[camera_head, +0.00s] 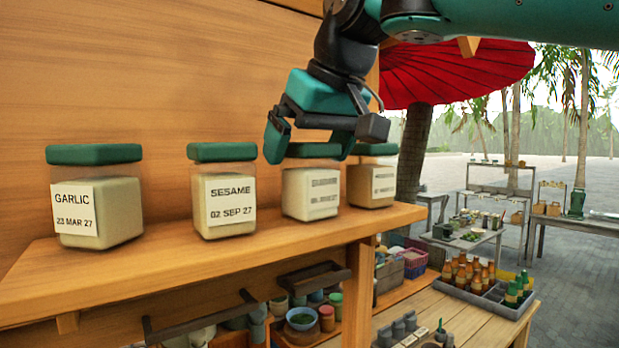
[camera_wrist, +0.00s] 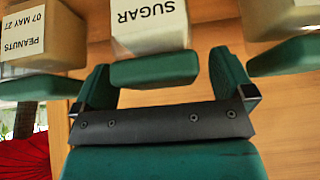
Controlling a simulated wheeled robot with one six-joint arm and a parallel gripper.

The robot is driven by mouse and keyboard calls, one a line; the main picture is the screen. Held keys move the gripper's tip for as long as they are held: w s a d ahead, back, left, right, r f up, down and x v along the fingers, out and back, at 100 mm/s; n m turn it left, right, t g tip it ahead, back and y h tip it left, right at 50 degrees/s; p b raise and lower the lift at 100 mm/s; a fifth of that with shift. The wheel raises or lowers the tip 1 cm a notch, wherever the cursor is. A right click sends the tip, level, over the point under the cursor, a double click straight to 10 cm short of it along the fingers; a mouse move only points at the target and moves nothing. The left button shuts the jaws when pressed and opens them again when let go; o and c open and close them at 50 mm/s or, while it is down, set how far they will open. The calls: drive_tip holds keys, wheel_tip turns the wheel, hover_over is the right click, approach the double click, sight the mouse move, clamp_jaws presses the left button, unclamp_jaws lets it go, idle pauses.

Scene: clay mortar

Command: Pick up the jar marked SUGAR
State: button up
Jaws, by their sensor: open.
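The jar marked SUGAR is a clear, squarish jar with pale contents, a white label and a green lid. It stands upright on the wooden shelf (camera_head: 270,245), third from the left in the head view (camera_head: 311,193), where its label is too blurred to read. In the wrist view the word SUGAR is legible on the jar (camera_wrist: 150,28). My gripper (camera_head: 309,148) is open above the jar, with one finger on each side of its green lid. In the wrist view my gripper (camera_wrist: 160,76) shows the lid between the fingertips, with gaps on both sides.
The SESAME jar (camera_head: 223,195) and GARLIC jar (camera_head: 97,200) stand to the left. The PEANUTS jar (camera_wrist: 40,35) stands close on the other side and also shows in the head view (camera_head: 371,180). A wooden wall (camera_head: 150,70) rises behind the jars.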

drive_tip(key=c, duration=1.2)
drive_tip(key=shift+r, duration=0.25)
